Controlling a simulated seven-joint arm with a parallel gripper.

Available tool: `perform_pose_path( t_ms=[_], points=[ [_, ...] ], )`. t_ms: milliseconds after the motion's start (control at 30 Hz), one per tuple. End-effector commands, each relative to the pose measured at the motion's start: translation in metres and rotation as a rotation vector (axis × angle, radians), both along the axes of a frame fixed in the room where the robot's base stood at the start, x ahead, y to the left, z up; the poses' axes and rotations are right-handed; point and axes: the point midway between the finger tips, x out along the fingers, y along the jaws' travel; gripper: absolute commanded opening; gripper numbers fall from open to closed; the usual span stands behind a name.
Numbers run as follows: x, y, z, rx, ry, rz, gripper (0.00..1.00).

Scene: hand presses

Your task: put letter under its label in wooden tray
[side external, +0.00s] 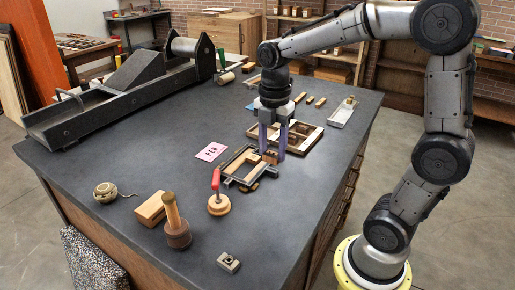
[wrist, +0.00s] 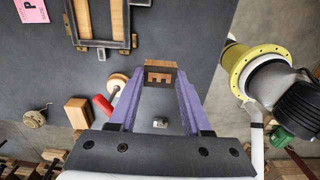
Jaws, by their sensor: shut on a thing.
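My gripper (side external: 273,155) has purple fingers pointing down over the table, beside the dark metal frame. It is shut on a wooden letter block (wrist: 158,77) whose face shows an E-like letter in the wrist view. The wooden tray (side external: 316,142), with compartments, lies just behind and right of the gripper in the side view, partly hidden by the fingers. Its labels are too small to read.
A red-handled round tool (side external: 218,204), a mallet (side external: 176,226), a wooden block (side external: 149,209), twine (side external: 106,192) and a small metal piece (side external: 228,262) stand nearer the front. A large press (side external: 95,108) fills the back left.

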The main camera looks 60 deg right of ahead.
Motion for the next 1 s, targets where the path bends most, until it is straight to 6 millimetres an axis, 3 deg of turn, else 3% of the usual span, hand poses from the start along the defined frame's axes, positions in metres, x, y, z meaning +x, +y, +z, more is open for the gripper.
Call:
perform_pose_path(
  t_ms=[233, 333, 433, 567, 733, 900, 1000],
  points=[
    [-0.012, 0.002, 0.01, -0.001, -0.003, 0.069, 0.0],
    [0.003, -0.003, 0.026, 0.0, -0.002, 0.146, 0.0],
    [0.026, -0.023, 0.039, 0.0, 0.001, 0.185, 0.0],
    [0.055, -0.062, 0.05, 0.001, 0.002, 0.2, 0.0],
    [0.081, -0.128, 0.054, 0.001, 0.002, 0.171, 0.0],
    [0.089, -0.2, 0.044, 0.002, 0.003, 0.093, 0.0],
    [0.085, -0.232, 0.034, 0.002, 0.003, 0.033, 0.0]
  ],
)
